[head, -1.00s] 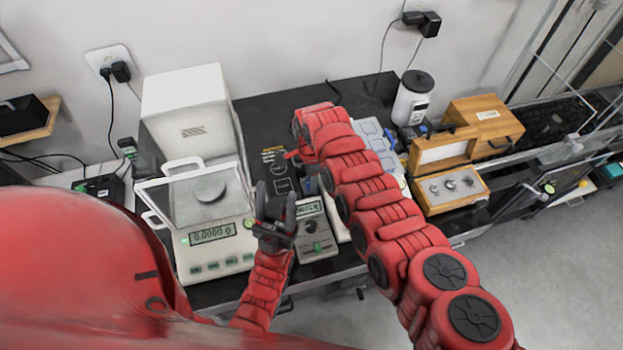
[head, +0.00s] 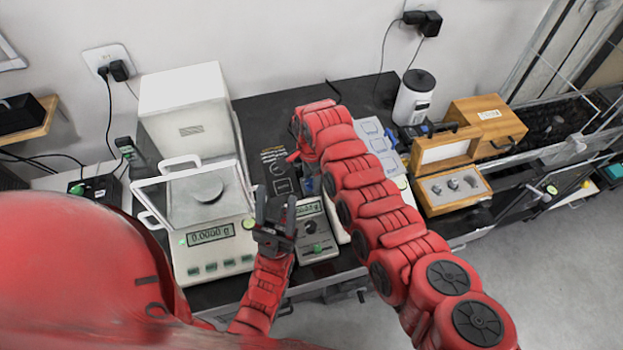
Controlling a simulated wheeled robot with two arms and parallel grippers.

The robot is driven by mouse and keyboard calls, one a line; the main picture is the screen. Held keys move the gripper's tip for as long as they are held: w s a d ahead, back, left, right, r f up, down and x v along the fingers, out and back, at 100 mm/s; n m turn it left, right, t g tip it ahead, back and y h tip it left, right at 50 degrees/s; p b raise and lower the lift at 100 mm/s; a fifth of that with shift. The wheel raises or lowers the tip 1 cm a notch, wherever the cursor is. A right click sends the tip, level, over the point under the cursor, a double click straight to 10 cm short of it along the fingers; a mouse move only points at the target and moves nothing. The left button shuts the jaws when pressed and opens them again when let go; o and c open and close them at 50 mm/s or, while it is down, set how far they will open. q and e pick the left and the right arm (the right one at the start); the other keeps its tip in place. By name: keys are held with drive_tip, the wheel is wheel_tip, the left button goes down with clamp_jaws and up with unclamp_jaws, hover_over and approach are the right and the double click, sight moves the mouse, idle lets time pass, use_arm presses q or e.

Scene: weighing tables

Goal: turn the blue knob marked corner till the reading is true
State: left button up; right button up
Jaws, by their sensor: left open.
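A small meter (head: 316,246) with a lit display (head: 308,209) and a dark round knob stands right of the large balance (head: 215,262). The meter's reading is too small to make out. My left gripper (head: 275,208) is open, fingers pointing up in the picture, beside the meter's left edge. It looks empty. No knob marked corner can be made out; a small bluish patch (head: 308,186) shows beside my right arm, but I cannot tell what it is. My right arm bends over the table, and its gripper is hidden behind it.
The large balance reads 0.0000 g, with a round pan (head: 207,188) under its clear shield. A white box (head: 185,110) stands behind it. A white canister (head: 412,100) and an open wooden weight case (head: 452,190) are at the right. Dark tabletop (head: 258,118) is bare at the back.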

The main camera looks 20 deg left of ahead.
drive_tip(key=shift+r, duration=0.65)
wheel_tip(320, 180, up, 6)
drive_tip(key=shift+r+b, duration=0.1)
drive_tip(key=shift+b, duration=1.1)
wheel_tip(320, 180, up, 10)
